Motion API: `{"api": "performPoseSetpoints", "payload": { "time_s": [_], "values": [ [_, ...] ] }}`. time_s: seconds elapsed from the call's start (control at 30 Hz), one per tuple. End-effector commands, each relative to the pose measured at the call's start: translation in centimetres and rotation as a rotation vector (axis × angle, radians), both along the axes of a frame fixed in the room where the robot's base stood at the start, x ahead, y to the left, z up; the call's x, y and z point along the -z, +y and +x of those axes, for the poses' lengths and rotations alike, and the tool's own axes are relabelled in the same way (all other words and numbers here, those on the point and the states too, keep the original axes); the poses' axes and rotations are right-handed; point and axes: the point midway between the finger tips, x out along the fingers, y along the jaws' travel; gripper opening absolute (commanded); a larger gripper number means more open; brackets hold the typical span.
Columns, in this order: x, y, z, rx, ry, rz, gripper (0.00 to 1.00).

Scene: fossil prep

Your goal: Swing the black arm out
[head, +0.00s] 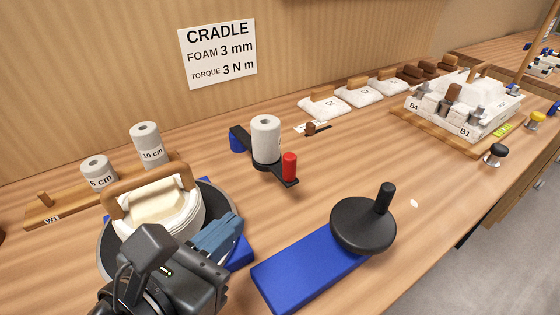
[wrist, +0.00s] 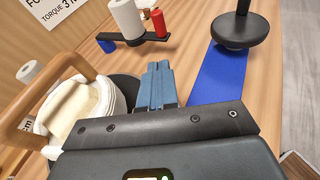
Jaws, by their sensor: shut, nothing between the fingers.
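The black arm (head: 277,172) is a flat bar near the middle of the bench in the head view. A blue post (head: 237,141) is at its left end and a red upright knob (head: 289,167) at its right end. A white cylinder (head: 265,139) stands on the bar between them. The black arm also shows at the top of the wrist view (wrist: 126,36). My gripper (head: 230,226), with blue-grey fingers, is shut and empty. It is in front of the black arm, to the lower left of the red knob and apart from it. The fingertips show in the wrist view (wrist: 158,72).
A round container (head: 107,245) holding a white jacketed piece (head: 155,235) with a wooden handle is beside my gripper. A black disc with an upright knob (head: 362,225) sits over a blue plate (head: 305,272) at right. Labelled white rolls (head: 148,146) stand behind left.

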Motion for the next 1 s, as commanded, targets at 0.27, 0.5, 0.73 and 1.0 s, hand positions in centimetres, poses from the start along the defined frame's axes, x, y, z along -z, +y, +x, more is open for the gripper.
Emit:
{"api": "performPoseSetpoints", "payload": {
  "time_s": [0.27, 0.5, 0.73, 1.0],
  "values": [
    [0.5, -0.5, -0.1, -0.009, 0.050, -0.054, 0.00],
    [1.8, -2.3, 3.5, -0.007, 0.049, -0.054, 0.00],
    [3.1, -4.2, 7.4, -0.008, 0.048, -0.052, 0.00],
    [3.1, -5.7, 10.4, -0.009, 0.048, -0.051, 0.00]
  ]
}}
